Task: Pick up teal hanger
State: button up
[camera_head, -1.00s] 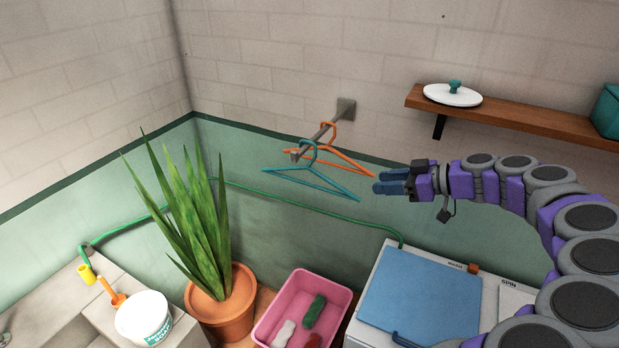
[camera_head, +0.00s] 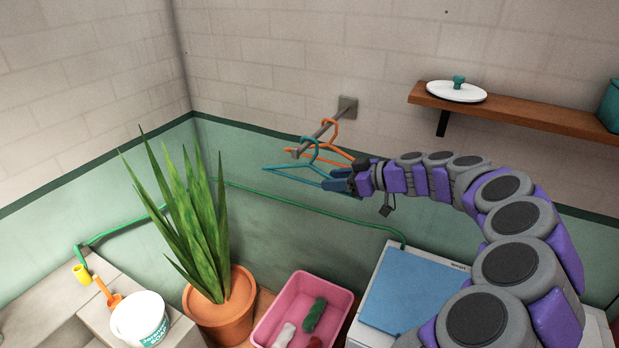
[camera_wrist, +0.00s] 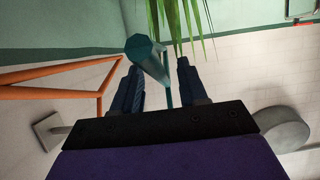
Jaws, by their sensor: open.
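The teal hanger (camera_head: 296,174) hangs by its hook from the grey wall rod (camera_head: 318,138), in front of the orange hanger (camera_head: 333,150). My gripper (camera_head: 338,181) is at the teal hanger's right end in the head view. In the wrist view the teal hanger (camera_wrist: 147,57) runs end-on between the two open blue fingers (camera_wrist: 160,85). I cannot tell whether a finger touches it. The orange hanger (camera_wrist: 60,92) shows to the left of the fingers in the wrist view.
A leafy potted plant (camera_head: 225,312) stands below and left of the hangers. A pink tub (camera_head: 262,333) and a blue-lidded washer (camera_head: 410,290) are below. A wooden shelf (camera_head: 520,112) with a white lid (camera_head: 456,92) is on the wall at right.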

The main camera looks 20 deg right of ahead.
jog(key=shift+w+a+f, duration=0.15)
jog(key=shift+w+a, duration=0.15)
jog(key=shift+a, duration=0.05)
grip_shut()
